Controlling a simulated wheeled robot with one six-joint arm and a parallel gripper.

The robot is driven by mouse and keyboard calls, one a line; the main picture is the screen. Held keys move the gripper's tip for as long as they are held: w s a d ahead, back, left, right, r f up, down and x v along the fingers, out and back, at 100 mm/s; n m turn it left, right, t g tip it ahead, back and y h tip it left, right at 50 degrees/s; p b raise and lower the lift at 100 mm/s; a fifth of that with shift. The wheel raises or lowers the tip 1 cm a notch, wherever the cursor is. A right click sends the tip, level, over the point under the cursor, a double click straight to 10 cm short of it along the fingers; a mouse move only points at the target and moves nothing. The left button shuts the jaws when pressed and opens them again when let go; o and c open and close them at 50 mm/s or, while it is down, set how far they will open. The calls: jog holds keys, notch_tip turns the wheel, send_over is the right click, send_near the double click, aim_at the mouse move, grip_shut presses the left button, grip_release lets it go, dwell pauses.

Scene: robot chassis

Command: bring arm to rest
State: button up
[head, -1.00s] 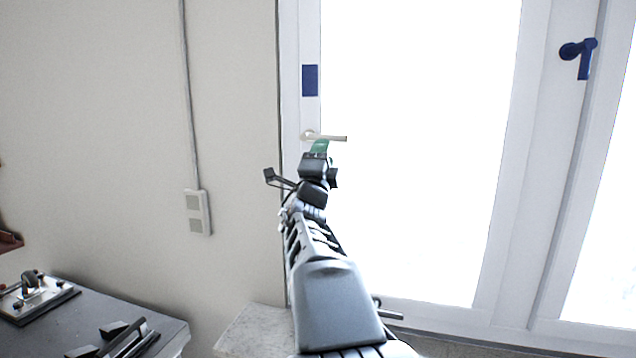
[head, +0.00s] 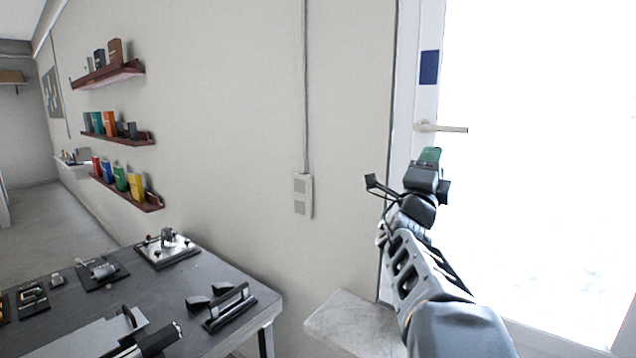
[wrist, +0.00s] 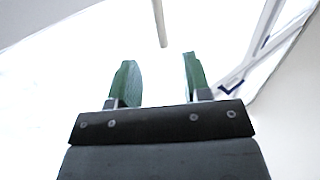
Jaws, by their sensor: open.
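My arm reaches up from the lower right of the head view, in front of the window frame. My gripper (head: 430,156) is at its end, just below the white window handle (head: 440,127). In the wrist view my gripper (wrist: 157,82) has its two green fingers wide apart with nothing between them. A pale rod-like part (wrist: 159,24), perhaps the handle, shows beyond the fingertips. I cannot tell whether the gripper touches the handle.
A grey table (head: 215,280) with several mounted devices stands at the lower left. A marble sill (head: 350,322) lies below my arm. Wall shelves (head: 118,137) with small coloured items hang at the left. A socket box (head: 303,195) is on the wall.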

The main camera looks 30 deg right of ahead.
jog(key=s+d+f+m+g+y, duration=0.15)
jog(key=f+m+g, duration=0.3)
jog(key=m, duration=0.55)
jog(key=s+d+f+m+g+y, duration=0.1)
jog(key=s+d+f+m+g, duration=0.15)
jog(key=f+m, duration=0.5)
jog(key=s+a+f+m+g+y, duration=0.2)
jog(key=a+f+m+y, duration=0.45)
jog(key=f+m, duration=0.55)
jog(key=a+f+m+y, duration=0.4)
jog(key=a, duration=0.5)
jog(key=a+f+m+t+y, duration=0.1)
jog(key=a+f+m+y, duration=0.3)
jog(key=a, duration=0.5)
jog(key=s+a+f+m+y, duration=0.1)
jog(key=a+f+m+y, duration=0.3)
jog(key=a, duration=0.5)
jog(key=shift+a+f+t+y, duration=0.2)
jog(key=shift+a+t+y, duration=0.2)
jog(key=shift+y, duration=0.1)
jog(key=shift+s+d, duration=0.1)
jog(key=shift+d, duration=0.05)
